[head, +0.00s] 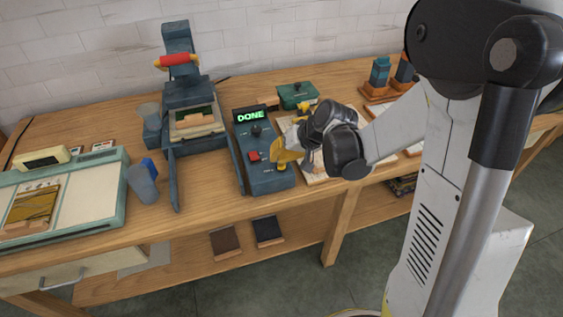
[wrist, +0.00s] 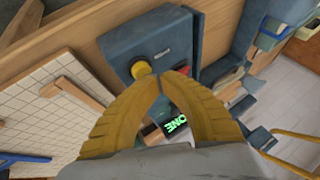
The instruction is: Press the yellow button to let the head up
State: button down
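The blue control box (head: 262,172) stands on the bench, its display (head: 251,116) reading "DONE" in green. The yellow button (head: 281,168) is near the box's front end, partly behind my gripper (head: 279,158). In the wrist view the yellow button (wrist: 141,69) shows just left of the fingertips of my gripper (wrist: 161,75). The yellow fingers meet at their tips and hold nothing. Whether they touch the button cannot be told. A red control (head: 254,156) sits beside it. The blue press (head: 190,93) with a red handle (head: 178,60) stands left of the box.
A teal-edged tray (head: 122,180) and a blue-grey cup (head: 142,184) are at the left. A dark green box (head: 297,95) stands behind my gripper. Blue-topped items (head: 379,72) are at the back right. A gridded board (wrist: 52,97) lies beside the control box.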

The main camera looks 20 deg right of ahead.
aim_at(278, 163)
jog(key=shift+r, duration=0.4)
jog(key=shift+r, duration=0.1)
notch_tip(278, 163, up, 5)
jog(key=p, duration=0.4)
dwell(0.7)
jog(key=s+r+h, duration=0.1)
jog(key=s+r, duration=0.2)
jog(key=s, duration=0.4)
jog(key=s+r+n+h, duration=0.1)
jog(key=s+r+h, duration=0.1)
jog(key=s+r, duration=0.2)
jog(key=s+r+t+h, duration=0.1)
jog(key=s+r, duration=0.2)
jog(key=s, duration=0.6)
jog(key=shift+s+d+r+n, duration=0.3)
jog(key=shift+s+d+r, duration=0.05)
jog(key=shift+s+d, duration=0.1)
jog(key=shift+w, duration=0.1)
dwell(2.2)
